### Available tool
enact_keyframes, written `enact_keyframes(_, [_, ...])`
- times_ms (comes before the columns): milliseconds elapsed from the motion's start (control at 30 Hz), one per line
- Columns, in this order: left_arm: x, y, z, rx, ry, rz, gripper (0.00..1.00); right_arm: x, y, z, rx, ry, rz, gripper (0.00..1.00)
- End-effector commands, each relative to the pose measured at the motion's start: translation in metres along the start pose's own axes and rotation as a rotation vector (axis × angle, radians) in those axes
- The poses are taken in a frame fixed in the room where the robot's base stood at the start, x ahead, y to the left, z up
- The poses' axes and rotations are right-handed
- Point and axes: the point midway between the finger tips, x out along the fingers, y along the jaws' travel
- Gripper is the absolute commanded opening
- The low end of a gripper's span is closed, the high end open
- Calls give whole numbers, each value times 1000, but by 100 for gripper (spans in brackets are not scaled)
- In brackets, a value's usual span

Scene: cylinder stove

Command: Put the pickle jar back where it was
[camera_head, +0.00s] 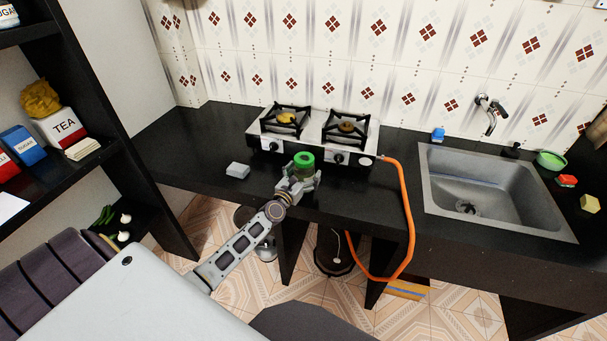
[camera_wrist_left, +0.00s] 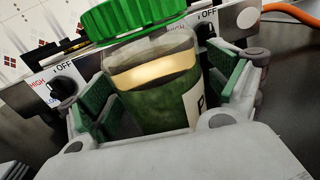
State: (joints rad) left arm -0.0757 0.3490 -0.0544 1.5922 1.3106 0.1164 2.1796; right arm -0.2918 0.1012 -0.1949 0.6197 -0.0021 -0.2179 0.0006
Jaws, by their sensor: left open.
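The pickle jar (camera_head: 304,161) has a bright green lid and stands upright on the black counter in front of the stove (camera_head: 321,135). In the left wrist view the jar (camera_wrist_left: 150,90) shows clear walls, dark green contents and part of a label. My left gripper (camera_head: 298,180) is open, with its green-padded fingers (camera_wrist_left: 155,95) on either side of the jar. A gap shows between the right finger and the jar; whether the left finger touches it I cannot tell. The jar's base is hidden by the gripper. My right gripper is not in view.
An orange gas hose (camera_head: 409,215) runs from the stove over the counter edge. The sink (camera_head: 492,195) is at right. A dark shelf (camera_head: 75,125) with a tea box (camera_head: 62,127) stands at left.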

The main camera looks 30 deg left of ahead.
Motion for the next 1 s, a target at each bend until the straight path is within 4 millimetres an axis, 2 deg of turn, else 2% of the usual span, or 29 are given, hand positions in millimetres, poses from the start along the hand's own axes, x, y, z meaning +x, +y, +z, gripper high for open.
enact_keyframes(367, [-5,0,2,0,1,0,91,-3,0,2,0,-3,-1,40])
enact_keyframes(1000, [-56,0,1,0,1,0,91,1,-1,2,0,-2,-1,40])
